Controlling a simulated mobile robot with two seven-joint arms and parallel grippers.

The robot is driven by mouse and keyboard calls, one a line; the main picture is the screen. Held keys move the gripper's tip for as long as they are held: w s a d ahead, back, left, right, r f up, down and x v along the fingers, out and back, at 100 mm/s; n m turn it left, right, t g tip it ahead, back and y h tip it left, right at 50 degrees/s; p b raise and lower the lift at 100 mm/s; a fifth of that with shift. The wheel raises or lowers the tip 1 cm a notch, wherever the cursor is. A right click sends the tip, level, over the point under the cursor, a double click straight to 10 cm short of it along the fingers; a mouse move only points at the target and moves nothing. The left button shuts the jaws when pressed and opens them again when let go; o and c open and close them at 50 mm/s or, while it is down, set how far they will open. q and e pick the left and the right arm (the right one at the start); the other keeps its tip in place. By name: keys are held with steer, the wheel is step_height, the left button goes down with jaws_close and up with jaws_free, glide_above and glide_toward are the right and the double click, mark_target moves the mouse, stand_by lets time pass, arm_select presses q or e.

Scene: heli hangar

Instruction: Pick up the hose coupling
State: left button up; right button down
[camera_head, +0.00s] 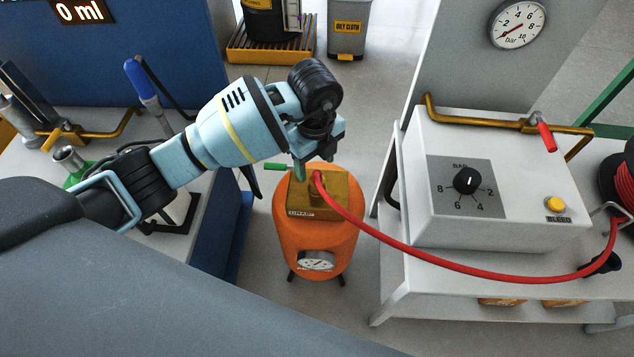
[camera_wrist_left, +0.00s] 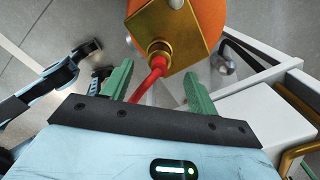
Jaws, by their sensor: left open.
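The hose coupling is the brass fitting (camera_wrist_left: 159,52) at the end of the red hose (camera_head: 420,258). It sits on a brass block (camera_head: 330,200) on top of the orange tank (camera_head: 300,240). My left gripper (camera_head: 305,173) is over the tank top, close to the hose end, and partly hides the fitting in the head view. In the left wrist view its two green fingers (camera_wrist_left: 158,84) are spread, with the red hose passing between them. The fitting shows just beyond the fingertips, and the jaws are empty.
A white pressure box (camera_head: 480,185) with a dial and a yellow button stands on a white cart at the right. The red hose hangs across to that cart. A blue-sided cart (camera_head: 225,240) stands at the left. Grey floor shows around the tank.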

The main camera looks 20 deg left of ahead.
mark_target(317, 173)
arm_select(q)
steer(key=f, duration=0.5)
steer(key=shift+s+d+b, duration=0.1)
steer(key=shift+d+b, duration=0.15)
steer(key=shift+b, duration=0.05)
steer(key=shift+c, duration=0.5)
steer(key=c, duration=1)
steer(key=shift+r, duration=0.15)
steer(key=shift+c, duration=0.2)
steer(key=shift+r, duration=0.55)
step_height(317, 173, up, 2)
steer(key=shift+r, duration=0.1)
steer(key=s+d+r+p, duration=0.1)
steer(key=s+d, duration=0.8)
steer(key=s, duration=0.4)
steer(key=shift+d+r+p, duration=0.2)
steer(key=shift+p, duration=0.1)
